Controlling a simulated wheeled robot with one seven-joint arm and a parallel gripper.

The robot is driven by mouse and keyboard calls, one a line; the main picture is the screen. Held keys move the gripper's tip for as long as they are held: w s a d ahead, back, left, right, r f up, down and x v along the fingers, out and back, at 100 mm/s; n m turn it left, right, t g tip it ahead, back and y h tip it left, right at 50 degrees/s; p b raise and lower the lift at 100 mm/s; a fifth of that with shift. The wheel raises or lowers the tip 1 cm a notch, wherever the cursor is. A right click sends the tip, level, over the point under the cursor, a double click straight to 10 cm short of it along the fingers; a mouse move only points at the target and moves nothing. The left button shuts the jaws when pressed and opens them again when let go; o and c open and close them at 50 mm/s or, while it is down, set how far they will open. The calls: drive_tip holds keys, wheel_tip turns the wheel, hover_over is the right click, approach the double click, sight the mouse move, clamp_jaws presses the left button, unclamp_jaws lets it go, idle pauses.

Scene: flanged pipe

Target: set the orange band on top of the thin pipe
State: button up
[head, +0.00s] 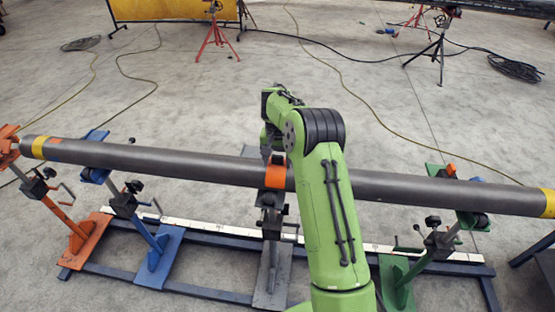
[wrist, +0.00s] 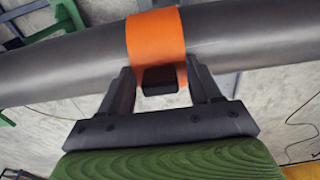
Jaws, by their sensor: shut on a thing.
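The thin pipe (head: 400,188) is long and dark grey and lies across the stands; it also crosses the top of the wrist view (wrist: 60,68). The orange band (head: 277,178) lies against the pipe near its middle, partly hidden by my arm. In the wrist view the band (wrist: 157,38) curves over the pipe's visible side, with a black block at its lower edge. My gripper (wrist: 158,72) has its fingers on either side of that block, shut on the band. The head view hides the fingertips. I cannot tell whether the band bears fully on the pipe.
An orange stand (head: 80,235), a blue stand (head: 155,250), a grey stand (head: 271,265) and a green stand (head: 400,275) stand along a dark blue floor frame. Tripods and cables are at the back.

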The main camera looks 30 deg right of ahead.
drive_tip(key=shift+s+f, duration=0.3)
drive_tip(key=shift+f, duration=0.2)
idle(0.4)
drive_tip(key=o, duration=1.2)
drive_tip(key=shift+a, duration=0.1)
drive_tip(key=shift+c, duration=0.2)
drive_tip(key=shift+d, duration=0.2)
drive_tip(key=shift+w+d+r+p, duration=0.1)
drive_tip(key=shift+d+r+p, duration=0.05)
drive_tip(key=shift+r+p, duration=0.45)
drive_tip(key=shift+d+r+p, duration=0.1)
drive_tip(key=shift+r+p, duration=0.4)
drive_tip(key=shift+r, duration=0.05)
drive_tip(key=shift+w+a+r+p, duration=0.1)
drive_tip(key=shift+a+r+p, duration=0.15)
drive_tip(key=shift+r+p, duration=0.6)
drive_tip(key=shift+w+r+p, duration=0.1)
drive_tip(key=shift+r+p, duration=0.95)
drive_tip(key=shift+r, duration=0.7)
